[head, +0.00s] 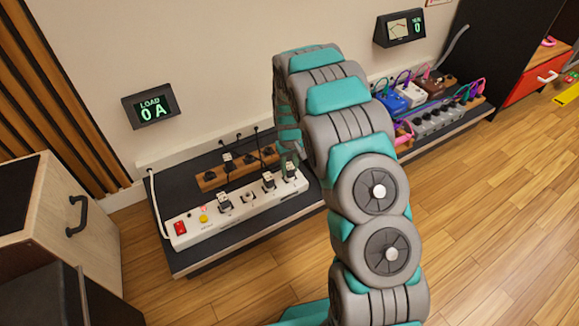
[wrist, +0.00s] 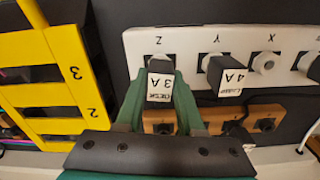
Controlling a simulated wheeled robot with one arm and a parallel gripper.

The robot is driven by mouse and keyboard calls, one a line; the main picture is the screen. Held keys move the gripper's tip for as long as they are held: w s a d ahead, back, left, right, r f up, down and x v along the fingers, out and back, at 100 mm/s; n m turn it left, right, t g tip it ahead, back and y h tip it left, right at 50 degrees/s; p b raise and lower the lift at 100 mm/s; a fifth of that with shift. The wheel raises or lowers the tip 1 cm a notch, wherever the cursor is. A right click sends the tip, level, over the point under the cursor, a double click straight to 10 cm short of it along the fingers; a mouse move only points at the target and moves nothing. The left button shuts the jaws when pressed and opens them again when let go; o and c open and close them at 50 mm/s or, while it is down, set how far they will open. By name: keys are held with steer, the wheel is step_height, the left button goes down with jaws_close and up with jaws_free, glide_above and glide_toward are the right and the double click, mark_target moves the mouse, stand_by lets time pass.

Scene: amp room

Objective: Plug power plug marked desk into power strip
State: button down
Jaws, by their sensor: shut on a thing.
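The white power strip (head: 240,213) lies on the low dark platform, with a red switch at its left end. The wrist view shows its sockets X, Y and Z (wrist: 205,45). My gripper (wrist: 160,100) is shut on the plug marked desk, 3 A (wrist: 159,88), at socket Z. The plug covers much of that socket, and I cannot tell whether it is fully seated. In the head view my gripper (head: 290,152) is over the strip's right end, partly hidden by my arm. A plug marked 4 A (wrist: 228,76) is at socket Y.
A wooden holder (head: 212,180) with dark sockets lies behind the strip. A yellow numbered rack (wrist: 45,95) stands beside the strip's end in the wrist view. A wall display (head: 151,107) reads LOAD 0 A. A pedal board (head: 440,118) is at the right. The floor in front is clear.

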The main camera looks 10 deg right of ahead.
steer(key=shift+c, duration=2.2)
jaws_free()
steer(key=shift+r, duration=0.1)
step_height(320, 180, up, 8)
steer(key=shift+f, duration=0.2)
steer(key=shift+r, duration=0.1)
steer(key=s+r+m+g+p, duration=0.1)
steer(key=s+r+p, duration=0.2)
steer(key=s+r, duration=1.05)
steer(key=s+r+m+p, duration=0.1)
steer(key=s+r+p, duration=0.1)
steer(key=s+r, duration=1.1)
steer(key=s+p, duration=0.1)
steer(key=s, duration=1.6)
steer(key=shift+g+p, duration=0.4)
